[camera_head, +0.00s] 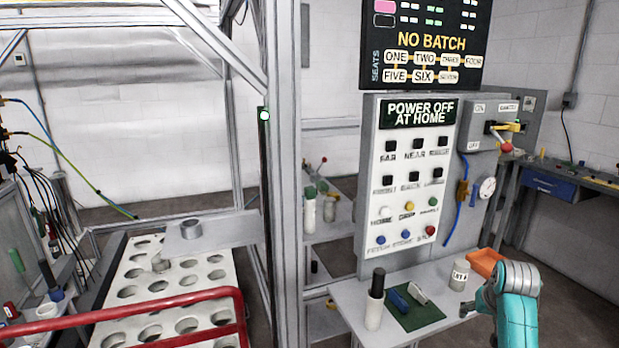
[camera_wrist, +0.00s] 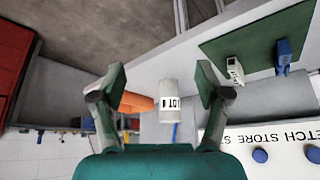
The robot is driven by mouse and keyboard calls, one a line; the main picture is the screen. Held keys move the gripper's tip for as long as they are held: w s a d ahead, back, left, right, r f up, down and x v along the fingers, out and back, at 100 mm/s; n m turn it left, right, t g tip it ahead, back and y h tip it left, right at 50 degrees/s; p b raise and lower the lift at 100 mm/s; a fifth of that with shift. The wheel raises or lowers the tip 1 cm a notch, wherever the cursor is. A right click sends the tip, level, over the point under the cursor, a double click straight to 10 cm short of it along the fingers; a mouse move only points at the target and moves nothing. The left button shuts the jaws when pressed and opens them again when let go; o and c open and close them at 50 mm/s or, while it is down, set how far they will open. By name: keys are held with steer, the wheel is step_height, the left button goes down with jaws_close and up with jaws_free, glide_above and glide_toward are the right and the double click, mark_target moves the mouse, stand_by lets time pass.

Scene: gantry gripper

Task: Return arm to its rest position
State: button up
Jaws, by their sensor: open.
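My arm (camera_head: 515,300), teal with grey joints, is at the lower right of the head view, beside the right end of the small shelf under the control panel. In the wrist view, my gripper (camera_wrist: 160,84) has its two fingers spread wide with nothing held. A white labelled canister (camera_wrist: 178,98) shows beyond the gap between the fingers. It stands upright on the shelf in the head view (camera_head: 459,275), left of my arm. An orange object (camera_wrist: 136,103) is beside it, partly hidden by the left finger; it also shows in the head view (camera_head: 484,262), just above my arm.
The shelf (camera_head: 345,298) holds a green mat (camera_head: 408,318) with a blue and a white item, and a black-topped white cylinder (camera_head: 375,300). The panel sign (camera_head: 418,114) reads "POWER OFF AT HOME". A metal post (camera_head: 285,180) and red rail (camera_head: 190,300) stand left.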

steer(key=s+a+f+t, duration=0.1)
steer(key=s+a+f, duration=0.15)
steer(key=f, duration=0.35)
steer(key=s+a+f, duration=0.2)
steer(key=a+f, duration=0.1)
steer(key=f, duration=0.3)
steer(key=s+a+f+n+t, duration=0.1)
steer(key=s+a+f, duration=0.3)
steer(key=s, duration=0.3)
steer(key=s+a+f+t, duration=0.1)
steer(key=s+a+f, duration=0.3)
steer(key=s, duration=0.4)
steer(key=s+a+f+n+t, duration=0.1)
steer(key=s+a+f+t, duration=0.1)
steer(key=s+a+f, duration=0.35)
steer(key=s+a+r+t, duration=0.15)
steer(key=s+r, duration=0.25)
steer(key=s, duration=0.5)
steer(key=s+a+r+n+t, duration=0.15)
steer(key=s+r, duration=0.25)
steer(key=s, duration=0.4)
steer(key=s+a+r+m, duration=0.1)
steer(key=s+a+r, duration=0.25)
steer(key=s, duration=0.55)
steer(key=s+r+n+t+y, duration=0.1)
steer(key=s+r, duration=0.5)
steer(key=r, duration=0.3)
steer(key=shift+s+r+t+y, duration=0.3)
steer(key=shift+r, duration=0.1)
